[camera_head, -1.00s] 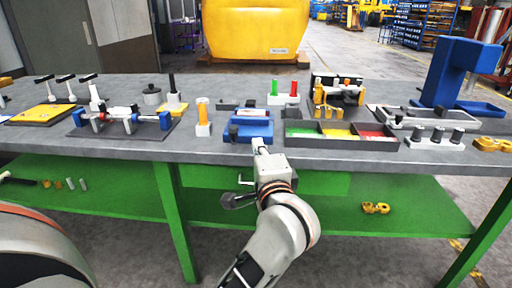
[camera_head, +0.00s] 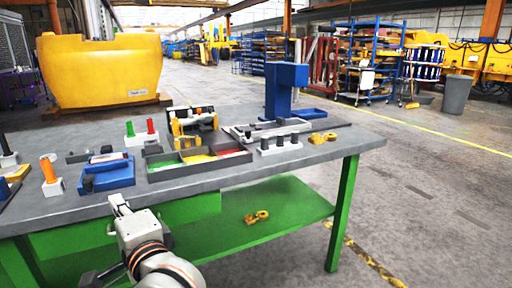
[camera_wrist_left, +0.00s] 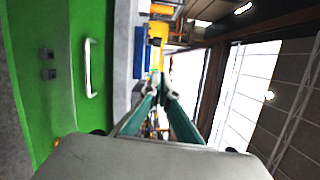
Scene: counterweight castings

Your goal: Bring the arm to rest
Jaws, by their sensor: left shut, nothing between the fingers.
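My left gripper (camera_head: 118,203) is at the front edge of the grey workbench (camera_head: 215,184), in front of the blue block-like fixture (camera_head: 108,178). In the left wrist view its two fingers (camera_wrist_left: 163,92) are together with nothing between them. The gripper looks apart from the objects on the bench. My left arm comes up from the bottom of the head view. My right gripper does not show.
A tray with green, yellow and red sections (camera_head: 200,165) and a tall blue stand (camera_head: 285,90) are on the bench. Yellow castings (camera_head: 256,217) lie on the green lower shelf (camera_head: 290,205). A drawer handle (camera_wrist_left: 91,68) sticks out. Floor right of the bench is open.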

